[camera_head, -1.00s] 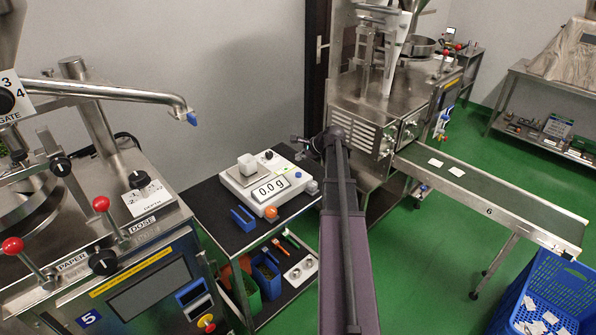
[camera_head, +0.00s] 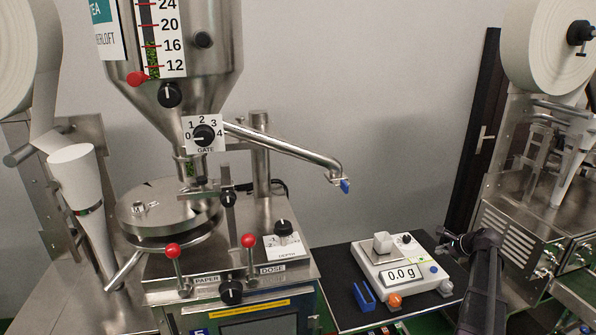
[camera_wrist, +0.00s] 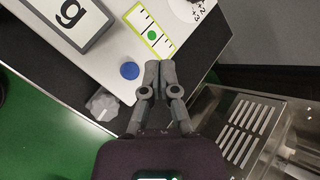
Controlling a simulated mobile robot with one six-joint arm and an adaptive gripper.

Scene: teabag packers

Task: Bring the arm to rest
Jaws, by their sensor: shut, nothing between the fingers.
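My gripper (camera_head: 446,240) shows in the head view beside the right side of the white scale (camera_head: 372,262), with my dark arm reaching up to it from the bottom right. In the wrist view my gripper (camera_wrist: 158,70) has its two grey fingers together and empty. Below the fingertips in that view lie the edge of the scale (camera_wrist: 150,70), its blue button (camera_wrist: 129,71) and a grey knob (camera_wrist: 102,105). Whether the fingers touch anything cannot be told.
The scale reads 0.0 g and bears a pale block (camera_head: 382,242). A blue holder (camera_head: 363,295) and an orange knob (camera_head: 394,300) are near it on the black cart. A steel hopper machine (camera_head: 180,80) stands left; another packing machine (camera_head: 530,220) stands close on the right.

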